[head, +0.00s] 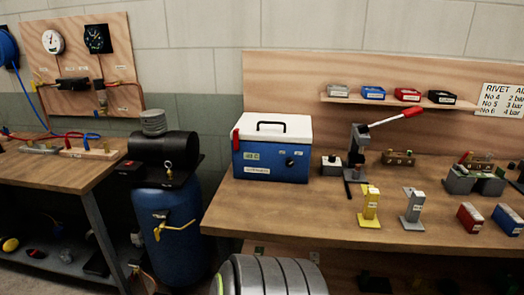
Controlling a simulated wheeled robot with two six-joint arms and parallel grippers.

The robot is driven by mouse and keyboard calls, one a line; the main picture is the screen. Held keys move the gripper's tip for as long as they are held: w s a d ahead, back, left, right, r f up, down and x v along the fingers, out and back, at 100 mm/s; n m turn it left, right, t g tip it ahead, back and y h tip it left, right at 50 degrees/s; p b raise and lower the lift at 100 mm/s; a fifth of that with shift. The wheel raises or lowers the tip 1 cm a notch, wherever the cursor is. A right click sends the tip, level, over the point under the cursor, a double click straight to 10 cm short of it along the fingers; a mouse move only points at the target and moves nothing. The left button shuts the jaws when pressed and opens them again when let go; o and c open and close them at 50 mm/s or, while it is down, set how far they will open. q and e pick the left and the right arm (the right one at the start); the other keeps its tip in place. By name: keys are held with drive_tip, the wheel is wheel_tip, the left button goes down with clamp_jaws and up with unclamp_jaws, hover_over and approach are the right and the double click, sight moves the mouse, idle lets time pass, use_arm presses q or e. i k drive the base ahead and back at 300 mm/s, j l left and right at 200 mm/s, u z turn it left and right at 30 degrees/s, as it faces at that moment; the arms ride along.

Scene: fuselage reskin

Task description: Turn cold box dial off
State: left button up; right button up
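The cold box (245,160) is blue with a white lid (278,126) and a black handle on top. It stands upright at the left end of the right-hand workbench, with its lid closed. A small round black dial (290,162) is on the right half of its front face, among small white labels. The dial's pointer setting is too small to read. A red latch-like part (236,139) is on the box's left side. Neither of my grippers shows in the head view, and nothing touches the dial.
A lever press (357,150) with a red-tipped handle stands right of the box. Yellow (370,203) and grey (413,206) stands are on the bench (285,208). The bench in front of the box is clear. A blue tank (168,230) stands left of the bench.

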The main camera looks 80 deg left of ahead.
sight(289, 162)
drive_tip(key=k+j+u, duration=0.2)
drive_tip(key=j+u, duration=0.3)
drive_tip(key=k+j+u, duration=0.1)
drive_tip(key=j+u, duration=0.9)
drive_tip(key=i+j, duration=0.1)
drive_tip(key=j, duration=1.3)
drive_tip(key=i+l, duration=0.1)
drive_tip(key=l, duration=0.65)
drive_tip(key=i+l, duration=0.1)
drive_tip(key=l, duration=0.7)
